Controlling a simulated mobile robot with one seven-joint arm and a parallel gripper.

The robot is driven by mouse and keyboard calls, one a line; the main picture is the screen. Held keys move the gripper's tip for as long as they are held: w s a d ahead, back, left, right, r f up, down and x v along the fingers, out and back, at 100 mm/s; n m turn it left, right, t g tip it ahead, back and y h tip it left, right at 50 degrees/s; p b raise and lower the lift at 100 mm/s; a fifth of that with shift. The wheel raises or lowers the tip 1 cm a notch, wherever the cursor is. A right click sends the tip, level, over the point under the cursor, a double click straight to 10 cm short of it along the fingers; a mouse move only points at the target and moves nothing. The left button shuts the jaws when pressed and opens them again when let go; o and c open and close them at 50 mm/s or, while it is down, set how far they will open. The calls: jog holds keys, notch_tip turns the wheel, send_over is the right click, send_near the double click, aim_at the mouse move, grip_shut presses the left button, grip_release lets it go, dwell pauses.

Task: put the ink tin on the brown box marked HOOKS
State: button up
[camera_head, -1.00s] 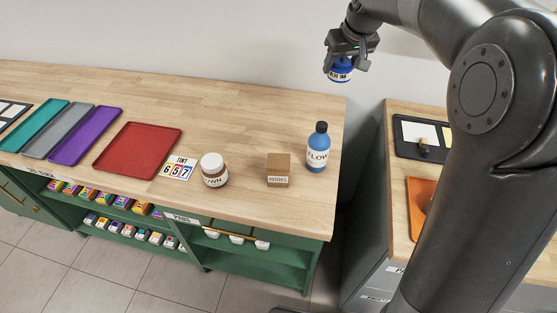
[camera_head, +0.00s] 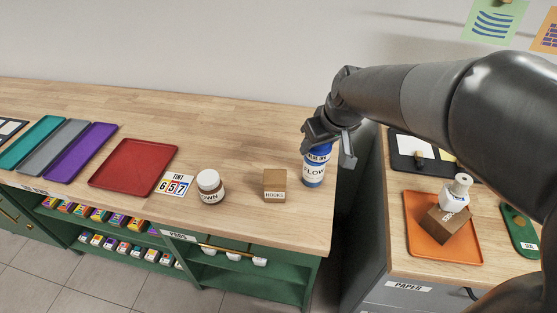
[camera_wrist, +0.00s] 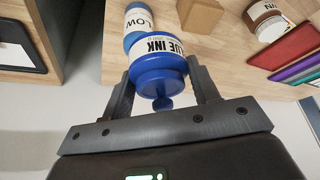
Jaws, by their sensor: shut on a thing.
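My gripper (camera_head: 334,146) is shut on the blue ink tin (camera_head: 318,156), whose white label reads BLUE INK. In the wrist view the tin (camera_wrist: 158,62) sits between the two fingers, with a small blue knob toward the palm. In the head view the tin is in front of or above the blue FLOW bottle (camera_head: 313,175), hiding its top; I cannot tell whether they touch. The brown box marked HOOKS (camera_head: 274,186) stands on the wooden counter left of the gripper, its top bare. It also shows in part in the wrist view (camera_wrist: 200,14).
A brown jar with a white lid (camera_head: 210,187) stands left of the box. A TINT card (camera_head: 174,184) and a red tray (camera_head: 134,168) lie further left. The wooden counter (camera_head: 240,130) behind the box is clear. A gap separates it from the right-hand counter with an orange tray (camera_head: 418,245).

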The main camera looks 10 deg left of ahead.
jog(key=a+f, duration=0.2)
jog(key=a, duration=0.1)
jog(key=a+f, duration=0.2)
jog(key=a, duration=0.2)
jog(key=a+f, duration=0.2)
jog(key=a, duration=0.1)
jog(key=shift+w+a+f, duration=0.1)
jog(key=shift+a+f, duration=0.05)
jog(key=shift+a, duration=0.15)
jog(key=shift+f, duration=2)
jog(key=shift+f, duration=0.15)
jog(key=o, duration=1.2)
jog(key=shift+o, duration=0.2)
jog(key=v, duration=1.2)
jog(key=shift+d, duration=0.15)
